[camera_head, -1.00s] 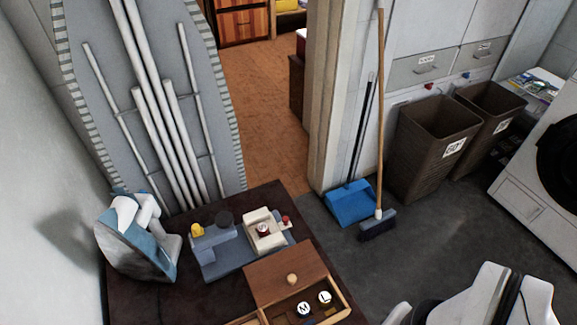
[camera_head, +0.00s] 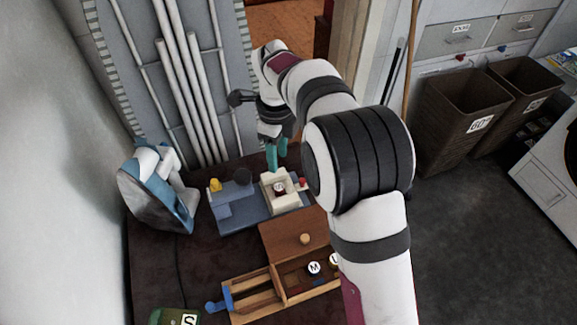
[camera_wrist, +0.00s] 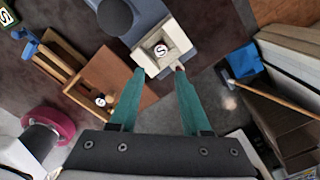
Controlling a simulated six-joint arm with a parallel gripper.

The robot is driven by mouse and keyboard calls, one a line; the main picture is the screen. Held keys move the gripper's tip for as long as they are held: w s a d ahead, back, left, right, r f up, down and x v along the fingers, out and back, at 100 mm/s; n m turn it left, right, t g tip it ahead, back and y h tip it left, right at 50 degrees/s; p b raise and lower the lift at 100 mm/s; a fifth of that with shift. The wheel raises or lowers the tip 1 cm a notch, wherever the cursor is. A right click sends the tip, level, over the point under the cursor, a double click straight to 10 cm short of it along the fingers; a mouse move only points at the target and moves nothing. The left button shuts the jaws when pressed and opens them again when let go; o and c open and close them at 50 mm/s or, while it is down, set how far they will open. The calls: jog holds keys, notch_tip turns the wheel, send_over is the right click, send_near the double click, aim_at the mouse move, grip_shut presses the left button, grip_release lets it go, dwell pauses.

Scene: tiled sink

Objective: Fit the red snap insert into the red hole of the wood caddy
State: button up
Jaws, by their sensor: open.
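A small round piece marked S (camera_head: 279,187), reddish at its edge, sits in a cream holder (camera_head: 268,201) on the blue-grey stand; it also shows in the wrist view (camera_wrist: 161,50). I take it for the red snap insert. My gripper (camera_head: 276,158) has teal fingers, open and empty, above the holder; in the wrist view its fingertips (camera_wrist: 159,72) spread at the holder's near edge. The wood caddy (camera_head: 285,238) stands in front of the stand, with pieces marked M (camera_head: 314,268) and L inside. My arm covers its right side; I cannot make out the red hole.
A small red knob (camera_head: 302,183) stands beside the holder. The stand (camera_head: 233,218) also carries a yellow piece and a dark cylinder. An iron (camera_head: 160,190) stands left. A blue-handled piece (camera_head: 220,301) lies at the caddy's left end, near a green item marked S (camera_head: 176,317).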

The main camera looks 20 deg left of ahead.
aim_at(279, 187)
notch_tip(279, 187, down, 12)
jog(key=shift+w+r, duration=0.1)
grip_shut()
